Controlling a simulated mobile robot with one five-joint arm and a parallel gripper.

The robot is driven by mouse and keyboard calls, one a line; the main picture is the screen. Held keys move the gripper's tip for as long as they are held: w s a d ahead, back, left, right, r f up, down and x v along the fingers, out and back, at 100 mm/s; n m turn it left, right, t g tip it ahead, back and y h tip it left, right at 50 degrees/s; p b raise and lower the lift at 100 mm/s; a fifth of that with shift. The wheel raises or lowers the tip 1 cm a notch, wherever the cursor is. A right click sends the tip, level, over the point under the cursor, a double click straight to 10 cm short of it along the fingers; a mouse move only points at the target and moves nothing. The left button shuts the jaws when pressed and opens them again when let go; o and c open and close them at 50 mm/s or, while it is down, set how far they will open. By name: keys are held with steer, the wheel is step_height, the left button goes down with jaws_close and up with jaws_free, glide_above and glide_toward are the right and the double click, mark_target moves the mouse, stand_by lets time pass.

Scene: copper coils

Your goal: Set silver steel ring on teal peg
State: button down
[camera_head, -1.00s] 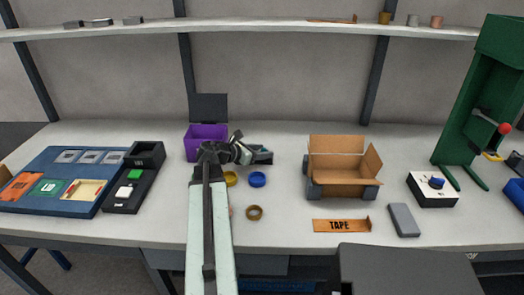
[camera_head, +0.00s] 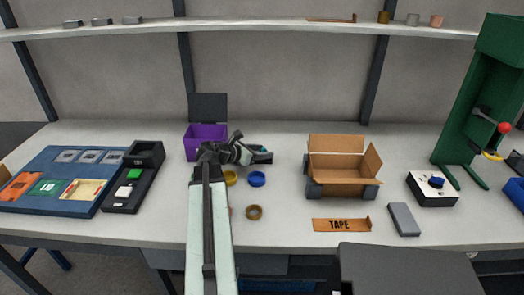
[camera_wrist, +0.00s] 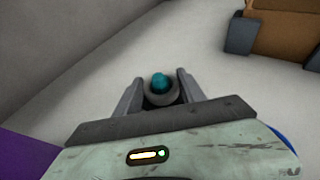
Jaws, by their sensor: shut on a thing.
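My gripper (camera_wrist: 159,88) is shut on the silver steel ring (camera_wrist: 160,99), which looks dark grey between the two fingers. The rounded teal peg (camera_wrist: 159,80) shows in the ring's opening in the wrist view, toward its upper edge. I cannot tell how far down the peg the ring is. In the head view my gripper (camera_head: 264,155) is over the back middle of the table, right of the purple box; the ring and the peg's base are not clear there.
A purple box (camera_head: 205,143) stands left of my gripper. Blue (camera_head: 257,180), yellow (camera_head: 231,179) and brown (camera_head: 254,212) rings lie in front of it. An open cardboard box (camera_head: 345,181) stands to the right. A shelf (camera_head: 260,27) runs along the wall.

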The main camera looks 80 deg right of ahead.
steer(key=shift+f+b, duration=0.45)
steer(key=shift+f, duration=0.05)
steer(key=c, duration=1)
jaws_free()
steer(key=shift+o, duration=0.2)
steer(key=shift+r, duration=0.1)
steer(key=shift+p+v, duration=2.15)
steer(key=shift+v, duration=3.3)
steer(key=shift+a, duration=0.1)
